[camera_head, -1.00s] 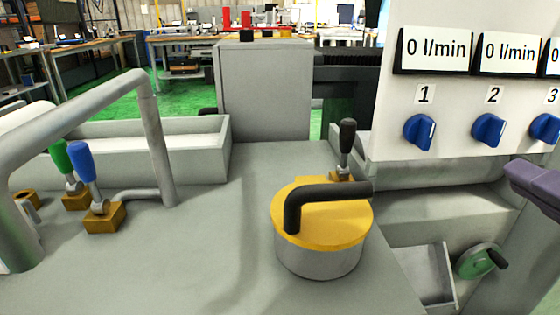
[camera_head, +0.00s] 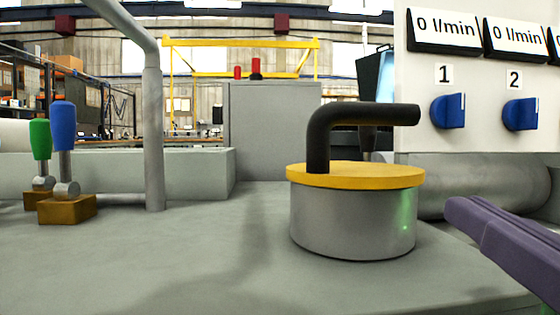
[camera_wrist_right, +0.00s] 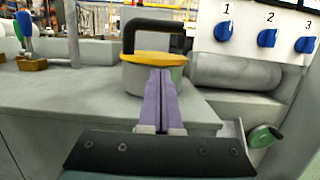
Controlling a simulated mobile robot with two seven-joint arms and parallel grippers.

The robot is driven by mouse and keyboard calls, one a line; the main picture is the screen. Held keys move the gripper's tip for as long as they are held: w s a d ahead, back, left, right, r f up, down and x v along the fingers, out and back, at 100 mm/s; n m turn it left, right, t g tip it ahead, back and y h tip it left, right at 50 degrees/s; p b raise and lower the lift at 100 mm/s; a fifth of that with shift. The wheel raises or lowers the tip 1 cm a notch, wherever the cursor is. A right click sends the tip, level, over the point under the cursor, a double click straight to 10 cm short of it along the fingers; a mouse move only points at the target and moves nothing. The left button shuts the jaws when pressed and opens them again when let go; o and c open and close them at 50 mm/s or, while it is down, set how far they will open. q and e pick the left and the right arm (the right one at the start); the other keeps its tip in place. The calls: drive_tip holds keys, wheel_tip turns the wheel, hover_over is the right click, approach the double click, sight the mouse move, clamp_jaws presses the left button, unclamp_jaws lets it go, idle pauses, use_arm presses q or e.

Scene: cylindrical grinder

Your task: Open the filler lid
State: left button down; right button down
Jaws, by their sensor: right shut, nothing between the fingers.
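The filler lid (camera_head: 350,175) is a flat yellow disc with a bent black handle (camera_head: 365,113) on top. It lies flat and closed on a short grey cylinder (camera_head: 350,220). My right gripper (camera_head: 462,212), with purple fingers, comes in from the right edge, to the right of the cylinder and below handle height. In the right wrist view the two fingers (camera_wrist_right: 162,85) are shut together and empty, overlapping the front of the cylinder and lid (camera_wrist_right: 150,58); I cannot tell the exact gap. My left gripper is not in view.
A white panel with blue knobs (camera_head: 448,110) stands at the right. A grey pipe (camera_head: 153,140) and levers with blue (camera_head: 63,127) and green (camera_head: 40,140) handles stand at the left. A grey box (camera_head: 270,130) rises behind. The machine top left of the lid is clear.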

drive_tip(key=w, duration=0.3)
drive_tip(key=w+r, duration=0.1)
drive_tip(key=w, duration=0.2)
drive_tip(key=w+r, duration=0.1)
drive_tip(key=w, duration=0.2)
drive_tip(key=shift+a, duration=0.15)
drive_tip(key=shift+w+a+r+p, duration=0.1)
drive_tip(key=shift+w+r+p, duration=0.5)
drive_tip(key=shift+r, duration=0.2)
drive_tip(key=shift+w+r+p, duration=0.55)
drive_tip(key=shift+r, duration=0.2)
